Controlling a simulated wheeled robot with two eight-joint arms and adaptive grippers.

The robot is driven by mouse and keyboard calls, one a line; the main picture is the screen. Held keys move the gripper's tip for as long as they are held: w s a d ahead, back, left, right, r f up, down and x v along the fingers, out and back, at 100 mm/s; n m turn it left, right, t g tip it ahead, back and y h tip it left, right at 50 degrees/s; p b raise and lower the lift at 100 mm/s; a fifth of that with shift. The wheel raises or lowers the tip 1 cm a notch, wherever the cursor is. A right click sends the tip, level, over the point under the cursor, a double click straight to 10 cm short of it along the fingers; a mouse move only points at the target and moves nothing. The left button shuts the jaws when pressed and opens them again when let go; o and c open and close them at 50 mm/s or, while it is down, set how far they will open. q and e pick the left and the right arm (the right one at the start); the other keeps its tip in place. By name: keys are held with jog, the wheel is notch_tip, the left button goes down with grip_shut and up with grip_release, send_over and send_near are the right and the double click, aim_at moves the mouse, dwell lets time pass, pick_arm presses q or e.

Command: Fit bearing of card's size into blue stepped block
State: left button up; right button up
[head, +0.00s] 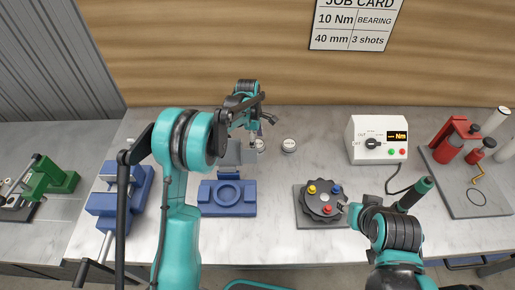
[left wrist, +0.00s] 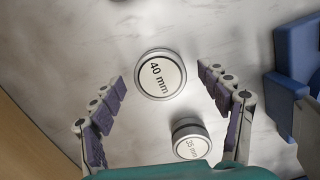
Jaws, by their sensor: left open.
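In the left wrist view a round bearing marked 40 mm (left wrist: 161,75) lies flat on the bench, between and just beyond my left gripper's spread fingertips (left wrist: 160,78). A second bearing, marked 35 mm (left wrist: 190,140), lies lower, near the wrist. Both discs show in the head view, one clear (head: 289,145) and one partly behind the gripper (head: 260,146); their labels are too small to read there. My left gripper (head: 262,124) is open and empty. The blue stepped block (head: 228,197) has an empty round recess. My right gripper (head: 350,206) is near the dark round fixture; its jaws are unclear.
The job card (head: 355,25) reads 10 Nm, BEARING, 40 mm, 3 shots. The dark fixture (head: 320,203) carries coloured knobs. A white control box (head: 377,139) with a cable and a red press (head: 456,140) stand right. A blue vise (head: 120,200) is left.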

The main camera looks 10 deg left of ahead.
pick_arm(q)
jog(key=c, duration=1.5)
